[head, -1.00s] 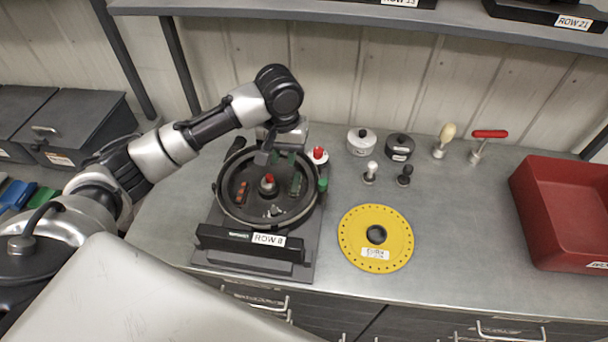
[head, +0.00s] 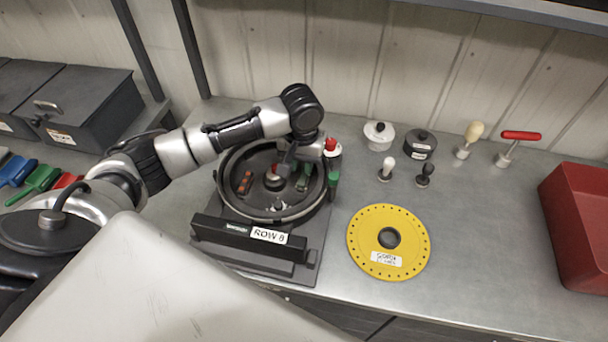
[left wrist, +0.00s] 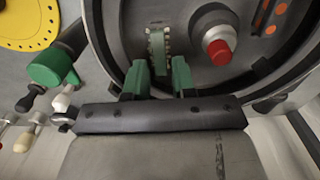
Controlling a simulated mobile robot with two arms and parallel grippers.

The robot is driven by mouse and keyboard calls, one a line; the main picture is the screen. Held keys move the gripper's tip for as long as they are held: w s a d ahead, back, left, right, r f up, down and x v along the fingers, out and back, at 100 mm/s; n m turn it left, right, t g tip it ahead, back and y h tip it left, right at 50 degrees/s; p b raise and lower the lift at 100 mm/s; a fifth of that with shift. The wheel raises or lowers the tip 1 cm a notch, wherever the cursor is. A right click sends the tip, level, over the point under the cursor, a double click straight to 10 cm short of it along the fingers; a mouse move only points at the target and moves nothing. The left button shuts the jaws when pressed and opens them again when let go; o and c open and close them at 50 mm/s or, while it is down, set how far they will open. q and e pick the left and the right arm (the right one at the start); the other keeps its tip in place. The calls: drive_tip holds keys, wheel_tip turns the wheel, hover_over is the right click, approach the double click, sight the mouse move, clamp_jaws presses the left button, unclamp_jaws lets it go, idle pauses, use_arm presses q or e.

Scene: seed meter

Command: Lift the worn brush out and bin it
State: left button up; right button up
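The round seed meter housing (head: 222,200) stands open on its dark stand, labelled ROW 8. A green brush with pale bristle edges (left wrist: 158,45) sits inside it, beside the red-tipped hub (left wrist: 220,48); in the head view the brush (head: 304,180) is at the right inside. My left gripper (head: 298,165) is over the housing, pointing down. In the left wrist view its two green fingers (left wrist: 160,80) are apart, with the brush just beyond the gap, toward its left side. Contact cannot be told. A red bin (head: 575,225) stands at the far right. My right gripper is out of view.
A yellow seed disc (head: 363,250) lies right of the meter. Behind it stand white and dark canisters (head: 420,145), small knobs (head: 386,168), a cream-handled tool (head: 472,134) and a red T-handle (head: 521,135). Bare bench lies between disc and bin.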

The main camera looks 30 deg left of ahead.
sight(303, 177)
use_arm(q)
drive_tip(key=f, duration=0.1)
drive_tip(key=f+p, duration=0.1)
drive_tip(key=f, duration=0.2)
drive_tip(key=shift+w+f, duration=0.25)
drive_tip(key=shift+w, duration=0.05)
drive_tip(key=shift+f, duration=0.45)
drive_tip(key=c, duration=0.5)
clamp_jaws()
wheel_tip(303, 177, up, 10)
drive_tip(key=b, duration=0.1)
